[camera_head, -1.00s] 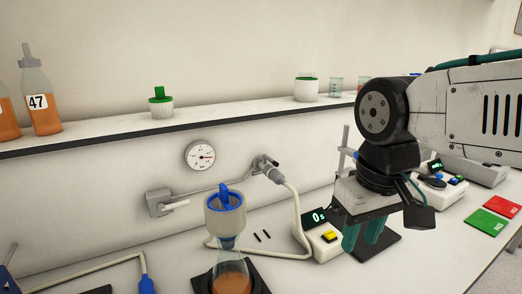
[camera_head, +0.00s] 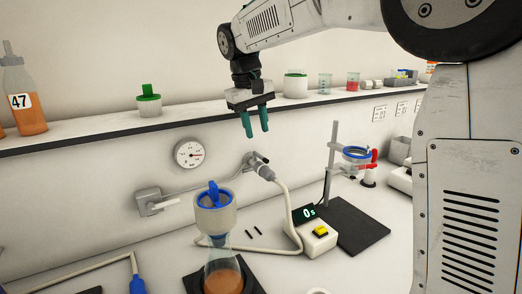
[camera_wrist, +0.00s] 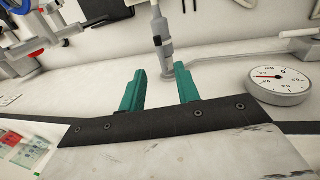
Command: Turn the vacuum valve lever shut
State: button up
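My gripper (camera_head: 256,134) is open and empty in the head view, with its two teal fingers pointing down in front of the shelf edge. It also shows in the wrist view (camera_wrist: 160,68), with a clear gap between the fingers. A wall fitting (camera_head: 258,165) with a small dark handle and a hose sits just below the fingertips in the head view. In the wrist view the fitting (camera_wrist: 163,42) lies beyond the gap, apart from the fingers. A grey wall box (camera_head: 148,202) with a pale lever (camera_head: 165,204) is further left. I cannot tell which handle is the valve lever.
A round gauge (camera_head: 189,153) is on the wall left of the fitting. A filter flask (camera_head: 222,272) with a blue-topped funnel (camera_head: 214,210) stands below. A timer (camera_head: 315,235), a stand (camera_head: 335,165) and a loaded shelf (camera_head: 190,118) are nearby.

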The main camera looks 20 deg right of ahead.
aim_at(261, 158)
jog(key=f, duration=0.3)
jog(key=d+f, duration=0.1)
jog(key=f, duration=0.3)
jog(key=shift+w+d+f, duration=0.15)
jog(key=shift+d, duration=0.05)
grip_shut()
